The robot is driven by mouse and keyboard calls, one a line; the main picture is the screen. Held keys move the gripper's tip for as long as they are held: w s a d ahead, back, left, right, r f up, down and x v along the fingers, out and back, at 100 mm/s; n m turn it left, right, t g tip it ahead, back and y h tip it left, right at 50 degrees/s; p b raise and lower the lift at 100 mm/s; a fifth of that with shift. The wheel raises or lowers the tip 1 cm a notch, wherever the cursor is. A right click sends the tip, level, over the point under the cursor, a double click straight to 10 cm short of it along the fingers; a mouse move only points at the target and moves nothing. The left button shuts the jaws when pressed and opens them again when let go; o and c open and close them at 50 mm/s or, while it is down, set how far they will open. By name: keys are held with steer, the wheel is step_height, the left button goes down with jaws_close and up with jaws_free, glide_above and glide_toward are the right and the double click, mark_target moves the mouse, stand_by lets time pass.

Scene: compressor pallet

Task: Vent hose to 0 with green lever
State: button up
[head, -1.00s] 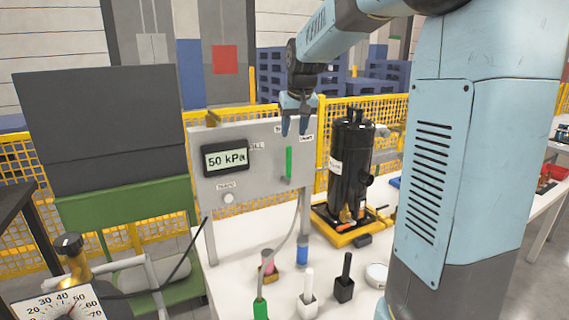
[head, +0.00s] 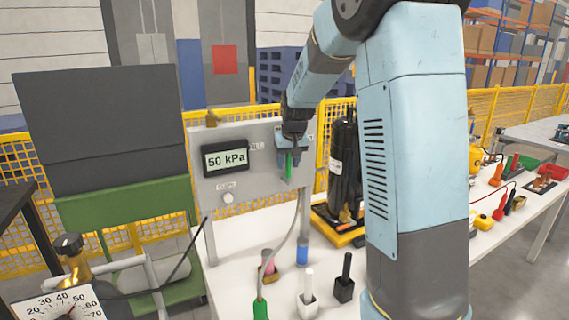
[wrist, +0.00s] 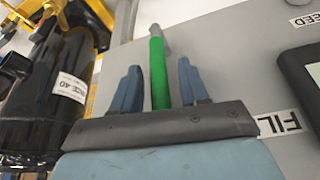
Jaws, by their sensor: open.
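The green lever (head: 289,168) is on the grey panel (head: 240,178), upright on its right side. In the wrist view the green lever (wrist: 158,72) stands between the two blue fingers, with a visible gap on each side. My gripper (head: 290,156) is open and at the lever in the head view, partly covering its upper part. The display (head: 225,158) on the panel reads 50 kPa. A thin grey hose (head: 287,250) runs down beside the panel's right leg to a green fitting (head: 261,309).
A black tank (head: 343,170) stands on a yellow base right of the panel, partly behind my arm. A gauge (head: 62,305) is at the lower left.

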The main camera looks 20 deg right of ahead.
steer(key=shift+f, duration=0.25)
steer(key=shift+c, duration=0.3)
jaws_close()
